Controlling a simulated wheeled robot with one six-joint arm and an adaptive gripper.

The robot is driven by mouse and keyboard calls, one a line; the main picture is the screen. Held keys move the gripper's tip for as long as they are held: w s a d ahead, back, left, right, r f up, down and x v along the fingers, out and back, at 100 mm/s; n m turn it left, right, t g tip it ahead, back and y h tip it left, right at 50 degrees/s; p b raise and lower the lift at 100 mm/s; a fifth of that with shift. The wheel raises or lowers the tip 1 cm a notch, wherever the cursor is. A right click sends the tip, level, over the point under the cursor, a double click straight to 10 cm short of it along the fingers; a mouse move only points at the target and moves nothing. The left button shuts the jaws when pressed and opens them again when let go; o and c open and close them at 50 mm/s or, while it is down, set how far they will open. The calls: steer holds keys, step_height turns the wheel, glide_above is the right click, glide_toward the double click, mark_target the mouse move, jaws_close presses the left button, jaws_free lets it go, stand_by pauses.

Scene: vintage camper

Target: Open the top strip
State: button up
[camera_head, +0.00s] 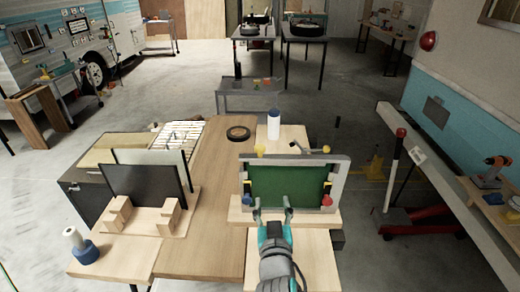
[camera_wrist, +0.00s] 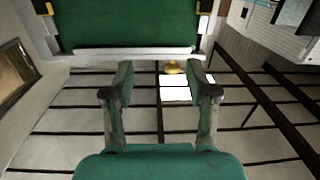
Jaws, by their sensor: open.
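A green panel (camera_head: 288,186) stands upright in a pale grey frame, on a wooden board. The top strip (camera_head: 295,158) of the frame runs along the panel's upper edge and looks in place against it. My gripper (camera_head: 272,213) is open and empty, in front of the panel's lower edge and well below the top strip. In the wrist view, the open fingers (camera_wrist: 160,80) point toward the green panel (camera_wrist: 130,28) and a pale strip (camera_wrist: 130,53) along its edge. I cannot tell which strip of the frame this is. No contact shows.
Yellow knobs (camera_head: 260,150) stand at the frame's top; red and blue parts (camera_head: 327,200) sit at its sides. A white cylinder (camera_head: 273,124) stands behind it. To the left, a dark panel (camera_head: 146,190) stands in wooden blocks. Bare tabletop (camera_head: 215,205) lies between.

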steer(key=m+h, duration=0.1)
glide_toward(260, 151)
steer(key=w, duration=1.1)
steer(key=shift+w+f, duration=0.1)
steer(key=shift+w, duration=0.15)
jaws_close()
